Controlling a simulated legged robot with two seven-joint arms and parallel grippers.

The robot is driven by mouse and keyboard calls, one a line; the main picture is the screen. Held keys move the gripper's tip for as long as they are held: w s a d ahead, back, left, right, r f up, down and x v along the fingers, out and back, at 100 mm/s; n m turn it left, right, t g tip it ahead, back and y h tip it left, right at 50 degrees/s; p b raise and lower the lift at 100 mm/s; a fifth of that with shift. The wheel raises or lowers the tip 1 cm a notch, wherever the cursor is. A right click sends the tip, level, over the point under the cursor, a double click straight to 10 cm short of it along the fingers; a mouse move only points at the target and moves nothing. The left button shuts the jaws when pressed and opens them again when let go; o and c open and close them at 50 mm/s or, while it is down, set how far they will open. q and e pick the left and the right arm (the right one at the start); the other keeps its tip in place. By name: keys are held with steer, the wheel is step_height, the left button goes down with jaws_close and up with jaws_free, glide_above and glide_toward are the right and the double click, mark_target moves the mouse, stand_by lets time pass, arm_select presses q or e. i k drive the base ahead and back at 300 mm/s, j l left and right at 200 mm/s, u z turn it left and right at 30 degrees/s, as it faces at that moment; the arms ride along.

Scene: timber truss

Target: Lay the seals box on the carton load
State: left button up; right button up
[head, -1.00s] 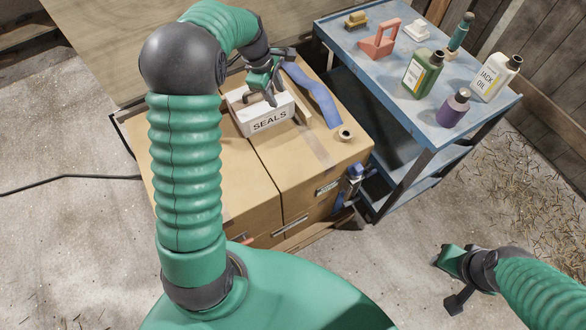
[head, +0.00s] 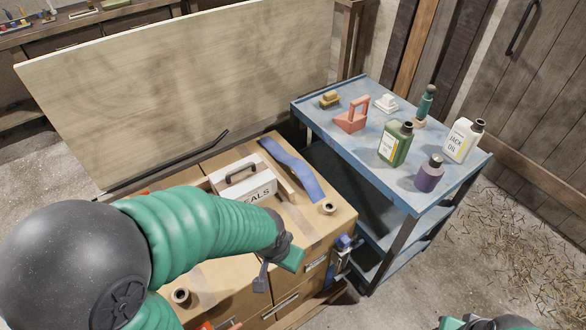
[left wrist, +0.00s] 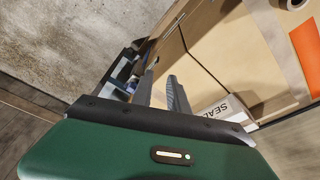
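The white seals box (head: 226,184) with a dark handle rests on the brown carton load (head: 322,222). My left arm hides part of its label. In the left wrist view the box's labelled side (left wrist: 232,108) shows beside the cartons (left wrist: 215,45). My left gripper (head: 285,262) is away from the box, over the near edge of the cartons. Its two fingers (left wrist: 162,92) stand apart with nothing between them. My right gripper (head: 487,323) is at the bottom edge, mostly cut off, and its fingers cannot be made out.
A blue strap (head: 292,170), a wooden strip (head: 277,184) and tape rolls (head: 327,208) (head: 180,296) lie on the cartons. A blue cart (head: 345,144) at right holds bottles, including jack oil (head: 462,140), and a red tool (head: 352,116). A large board (head: 180,85) stands behind.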

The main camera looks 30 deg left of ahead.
mark_target(249, 179)
steer(key=k+l+z, duration=0.1)
steer(key=k, duration=1)
steer(key=k+j+z, duration=0.1)
steer(key=j+z, duration=0.3)
steer(key=k+j+z, duration=0.15)
steer(key=j+z, duration=0.15)
steer(key=z, duration=0.15)
steer(key=k+j+z, duration=0.2)
steer(key=z, duration=0.2)
steer(key=k+j, duration=0.15)
steer(key=j, duration=0.2)
steer(key=k+j, duration=0.1)
steer(key=j, duration=0.3)
steer(key=k+j, duration=0.15)
steer(key=j, duration=0.2)
steer(key=k+j, duration=0.1)
steer(key=j, duration=0.3)
steer(key=k+j, duration=0.15)
steer(key=j, duration=0.2)
steer(key=k+j, duration=0.1)
steer(key=j, duration=0.25)
